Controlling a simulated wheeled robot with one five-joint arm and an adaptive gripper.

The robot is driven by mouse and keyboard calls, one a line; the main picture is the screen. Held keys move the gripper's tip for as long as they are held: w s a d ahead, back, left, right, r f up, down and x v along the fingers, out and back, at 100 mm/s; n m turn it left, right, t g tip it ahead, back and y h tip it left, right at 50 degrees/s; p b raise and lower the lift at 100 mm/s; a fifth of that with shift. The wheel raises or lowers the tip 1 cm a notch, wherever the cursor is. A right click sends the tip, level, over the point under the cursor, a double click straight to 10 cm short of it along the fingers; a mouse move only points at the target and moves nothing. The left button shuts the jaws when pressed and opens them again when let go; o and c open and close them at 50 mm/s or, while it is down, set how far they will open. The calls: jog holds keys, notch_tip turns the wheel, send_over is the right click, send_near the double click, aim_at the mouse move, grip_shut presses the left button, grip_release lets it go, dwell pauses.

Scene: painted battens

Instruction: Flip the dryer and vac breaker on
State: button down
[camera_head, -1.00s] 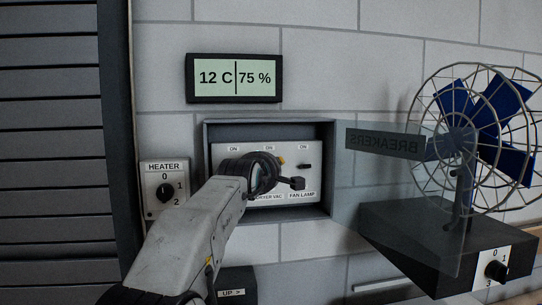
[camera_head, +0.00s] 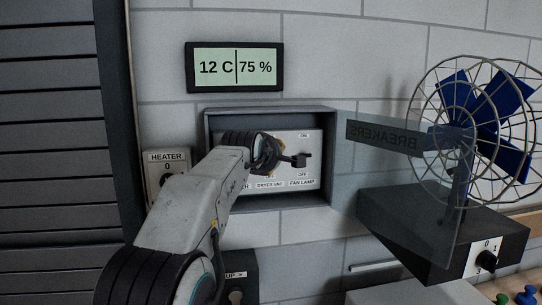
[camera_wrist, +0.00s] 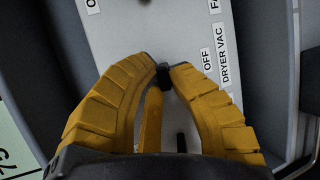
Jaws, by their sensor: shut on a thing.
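The grey breaker box (camera_head: 327,150) is on the wall, its clear lid (camera_head: 405,185), with BREAKERS reading mirrored, swung open to the right. My gripper (camera_head: 270,154) is at the middle of the white panel (camera_head: 275,186) in the head view. In the wrist view, my yellow fingers (camera_wrist: 165,70) are closed on the black dryer and vac breaker lever (camera_wrist: 163,75), level with the DRYER VAC label (camera_wrist: 224,57) and near its OFF mark. The fingers hide much of the panel, and the lever's exact position is unclear. Another black lever (camera_wrist: 181,142) shows between the fingers.
The fan (camera_head: 460,120) on its dark base stands at the right, beside the open lid. A display (camera_head: 235,67) reads 12 C and 75 % above the box. The heater dial (camera_head: 165,158) is left of the box, partly behind my arm.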

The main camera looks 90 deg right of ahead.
jog(key=c, duration=1.2)
grip_release()
jog(key=shift+f+b, duration=0.25)
jog(key=shift+b, duration=0.35)
